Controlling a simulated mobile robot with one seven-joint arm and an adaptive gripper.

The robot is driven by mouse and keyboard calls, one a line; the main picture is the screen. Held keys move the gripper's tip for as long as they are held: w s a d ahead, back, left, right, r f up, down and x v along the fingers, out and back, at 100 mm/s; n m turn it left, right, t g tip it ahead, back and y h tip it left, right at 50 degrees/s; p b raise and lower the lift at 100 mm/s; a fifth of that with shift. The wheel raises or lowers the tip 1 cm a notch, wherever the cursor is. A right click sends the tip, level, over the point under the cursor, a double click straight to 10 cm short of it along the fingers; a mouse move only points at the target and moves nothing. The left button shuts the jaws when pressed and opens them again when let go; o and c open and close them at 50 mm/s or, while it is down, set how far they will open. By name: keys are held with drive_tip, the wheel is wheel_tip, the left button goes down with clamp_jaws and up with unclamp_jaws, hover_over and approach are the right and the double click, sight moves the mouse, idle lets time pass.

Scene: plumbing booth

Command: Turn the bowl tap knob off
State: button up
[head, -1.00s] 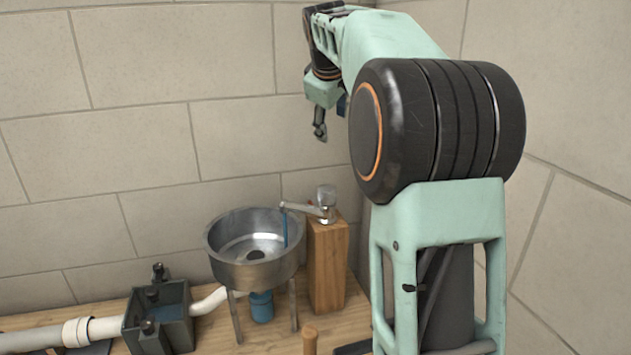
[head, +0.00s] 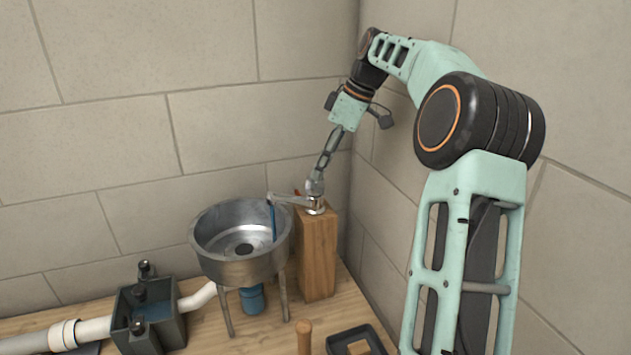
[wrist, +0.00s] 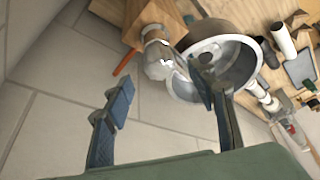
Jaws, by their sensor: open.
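The tap has a clear, greyish knob (head: 315,186) and a metal spout (head: 287,199), on top of a wooden post (head: 318,255). A thin blue stream (head: 273,222) hangs from the spout into the steel bowl (head: 240,268). My gripper (head: 319,170) points down at the knob from above, with its tips at or just over it. In the wrist view my gripper (wrist: 163,92) is open and empty. The knob (wrist: 158,60) appears between and just beyond the two fingers there. Contact cannot be told.
A dark box (head: 149,312) with water in it joins white pipes (head: 85,330) left of the bowl. A wooden handle (head: 304,335) and a black tray (head: 345,340) are in front of the post. Walls stand close behind and to the right.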

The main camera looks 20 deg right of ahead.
sight(315, 185)
drive_tip(key=shift+x, duration=2.8)
drive_tip(key=c, duration=1.2)
